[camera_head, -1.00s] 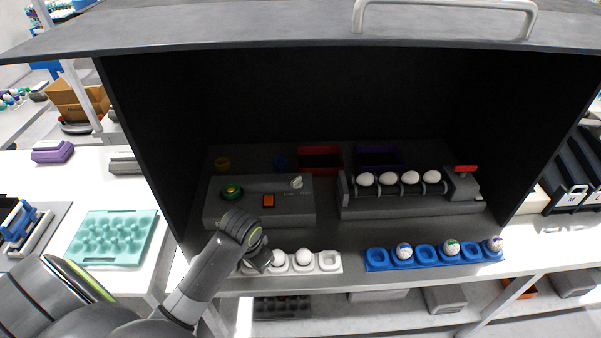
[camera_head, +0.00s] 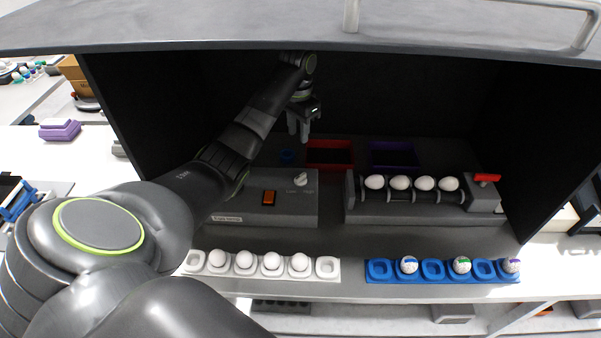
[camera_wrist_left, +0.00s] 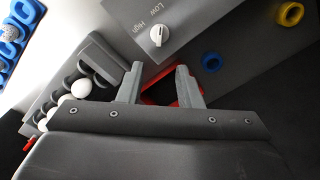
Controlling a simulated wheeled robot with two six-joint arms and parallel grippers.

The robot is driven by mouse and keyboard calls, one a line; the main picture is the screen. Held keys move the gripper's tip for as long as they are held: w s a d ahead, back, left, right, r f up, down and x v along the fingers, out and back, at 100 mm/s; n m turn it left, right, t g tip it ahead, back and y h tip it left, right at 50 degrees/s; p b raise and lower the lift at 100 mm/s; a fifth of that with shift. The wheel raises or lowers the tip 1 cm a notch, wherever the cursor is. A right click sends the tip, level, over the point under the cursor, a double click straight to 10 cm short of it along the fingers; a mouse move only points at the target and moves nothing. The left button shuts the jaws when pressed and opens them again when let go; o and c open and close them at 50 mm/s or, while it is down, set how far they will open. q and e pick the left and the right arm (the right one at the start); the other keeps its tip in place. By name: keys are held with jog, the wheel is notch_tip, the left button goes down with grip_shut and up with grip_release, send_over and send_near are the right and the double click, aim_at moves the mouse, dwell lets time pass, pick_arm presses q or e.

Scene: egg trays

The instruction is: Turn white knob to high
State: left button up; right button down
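The white knob (camera_head: 301,179) sits on top of a grey control box (camera_head: 240,209), between printed Low and High labels. In the left wrist view the white knob (camera_wrist_left: 158,36) shows clear of the fingers, beside the High label; which label it points at I cannot tell. My left gripper (camera_head: 299,138) hangs above and behind the knob, fingers down, not touching it. In the left wrist view its two fingers (camera_wrist_left: 160,68) are apart with nothing between them. My right gripper is not in view.
An orange switch (camera_head: 269,198) is on the same box. A roller rack with white eggs (camera_head: 424,183) stands to the right. A white egg tray (camera_head: 327,268) and a blue tray (camera_head: 379,270) lie in front. The dark hood (camera_head: 300,25) hangs close above my arm.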

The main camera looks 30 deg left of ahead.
pick_arm(q)
jog(key=b, duration=0.8)
send_over(299, 177)
notch_tip(299, 177, down, 9)
jog(key=shift+s+f, duration=0.1)
jog(key=shift+f, duration=0.1)
jog(key=shift+f+p, duration=0.65)
jog(key=shift+p, duration=0.35)
notch_tip(299, 177, down, 5)
jog(key=shift+f+p, duration=0.2)
jog(key=shift+p, duration=0.15)
jog(key=shift+f, duration=0.5)
grip_shut()
